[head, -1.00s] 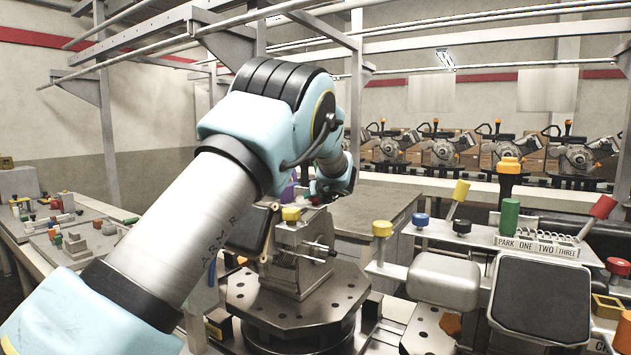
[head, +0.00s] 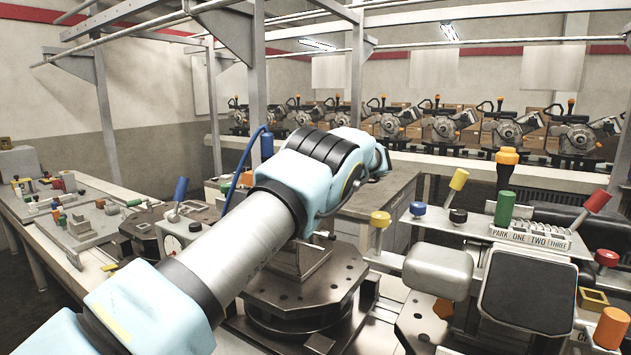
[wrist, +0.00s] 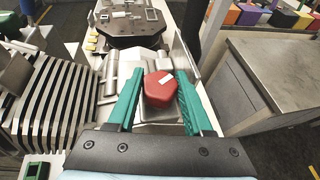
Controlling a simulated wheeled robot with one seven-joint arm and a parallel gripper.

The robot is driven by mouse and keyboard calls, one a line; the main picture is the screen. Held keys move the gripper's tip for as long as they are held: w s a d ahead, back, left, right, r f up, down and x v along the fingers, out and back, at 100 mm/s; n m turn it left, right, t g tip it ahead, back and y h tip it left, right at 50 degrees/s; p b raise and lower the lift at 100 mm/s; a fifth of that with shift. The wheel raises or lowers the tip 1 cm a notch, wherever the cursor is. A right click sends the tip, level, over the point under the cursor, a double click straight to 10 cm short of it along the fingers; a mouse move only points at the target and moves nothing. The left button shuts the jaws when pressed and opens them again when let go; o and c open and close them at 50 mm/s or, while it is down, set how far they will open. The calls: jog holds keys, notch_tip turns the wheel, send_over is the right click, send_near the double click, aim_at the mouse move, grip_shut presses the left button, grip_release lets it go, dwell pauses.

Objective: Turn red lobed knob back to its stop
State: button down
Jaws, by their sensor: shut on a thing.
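The red lobed knob (wrist: 158,93) is in the middle of the wrist view, with a white mark on its top. It sits over a grey metal block. My gripper (wrist: 160,76) has its two green fingers on either side of the knob and is shut on it. In the head view my own arm hides the gripper and this knob.
The wrist view shows a dark octagonal plate (wrist: 123,30) ahead, ribbed metal (wrist: 48,108) at left and a grey cabinet (wrist: 277,68) at right.

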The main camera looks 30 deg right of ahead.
jog(key=shift+r, duration=0.1)
dwell(0.3)
jog(key=shift+c, duration=1.5)
grip_release()
jog(key=b+v, duration=0.4)
jog(key=v, duration=0.6)
jog(key=shift+s, duration=0.3)
jog(key=shift+d+r, duration=0.1)
jog(key=shift+r, duration=0.05)
